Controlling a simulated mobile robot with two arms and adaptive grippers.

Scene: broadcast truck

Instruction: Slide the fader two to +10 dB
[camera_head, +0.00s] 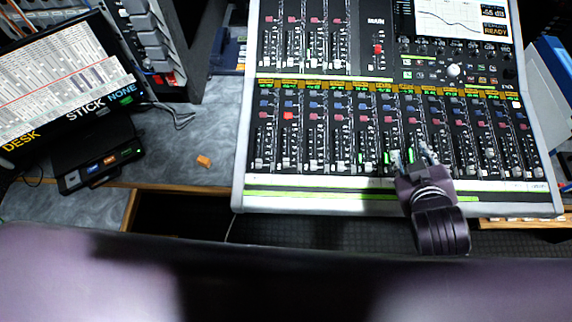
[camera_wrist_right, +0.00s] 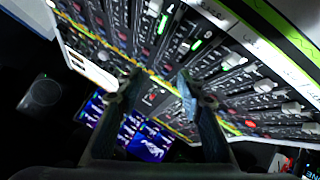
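The mixing console (camera_head: 240,170) fills the centre and right of the head view, with a lower row of fader caps near its front edge. The labels are too small to read, so I cannot tell which is fader two. My right gripper (camera_head: 412,154) reaches over the front edge, its fingertips over the lower fader row right of centre. In the right wrist view its two fingers (camera_wrist_right: 160,84) stand apart with a clear gap. Fader caps, such as one light cap (camera_wrist_right: 234,60), lie beyond them. I see no cap clearly gripped; contact cannot be told. My left gripper is not in view.
The console's screen (camera_head: 462,18) is at the back right. A tilted display (camera_head: 62,85) and a small black box (camera_head: 98,168) stand at the left. A small orange object (camera_head: 203,160) lies on the grey desk (camera_head: 215,125), which is otherwise mostly clear there.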

